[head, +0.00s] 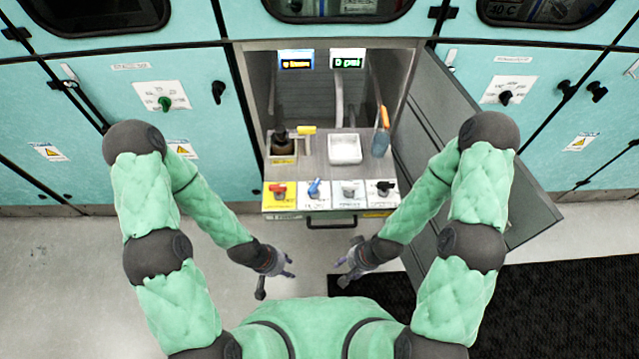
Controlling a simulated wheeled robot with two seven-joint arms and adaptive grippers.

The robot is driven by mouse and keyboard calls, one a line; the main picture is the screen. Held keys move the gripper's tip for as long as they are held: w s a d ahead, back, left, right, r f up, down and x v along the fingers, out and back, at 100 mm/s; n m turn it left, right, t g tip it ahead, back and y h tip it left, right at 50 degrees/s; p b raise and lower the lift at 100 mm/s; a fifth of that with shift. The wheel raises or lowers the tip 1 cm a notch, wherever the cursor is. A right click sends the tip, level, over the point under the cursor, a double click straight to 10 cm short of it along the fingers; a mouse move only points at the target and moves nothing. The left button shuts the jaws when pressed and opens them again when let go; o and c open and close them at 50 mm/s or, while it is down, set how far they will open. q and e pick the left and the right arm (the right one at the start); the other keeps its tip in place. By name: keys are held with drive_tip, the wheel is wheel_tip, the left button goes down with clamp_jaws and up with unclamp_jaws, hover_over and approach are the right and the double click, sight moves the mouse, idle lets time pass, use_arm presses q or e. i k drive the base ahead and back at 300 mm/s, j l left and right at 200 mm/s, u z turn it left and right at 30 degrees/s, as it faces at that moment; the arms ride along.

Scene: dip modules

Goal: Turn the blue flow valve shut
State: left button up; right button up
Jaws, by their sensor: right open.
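The blue flow valve (314,187) is a small blue handle on a white labelled plate. It sits second from the left in the row of valves on the front of the open cabinet. Its handle looks tilted, but its exact setting is too small to read. My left gripper (285,268) hangs below and left of the valve, apart from it, with nothing visible in it; its jaw opening is unclear. My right gripper (346,270) is open and empty, below and right of the valve.
A red valve (278,189) is left of the blue one; a whitish valve (348,189) and a black valve (385,187) are right. A white tray (345,149) and a blue cup (380,143) stand behind. The open grey door (470,140) borders the right side.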

sight(313, 190)
drive_tip(key=l+u, duration=0.15)
drive_tip(key=u, duration=0.25)
drive_tip(key=l+u, duration=0.15)
drive_tip(key=u, duration=0.25)
drive_tip(key=k+l+u, duration=0.1)
drive_tip(key=u, duration=0.35)
drive_tip(key=k+l+u, duration=0.1)
drive_tip(key=u, duration=0.3)
drive_tip(key=i+l, duration=0.1)
drive_tip(key=l, duration=0.25)
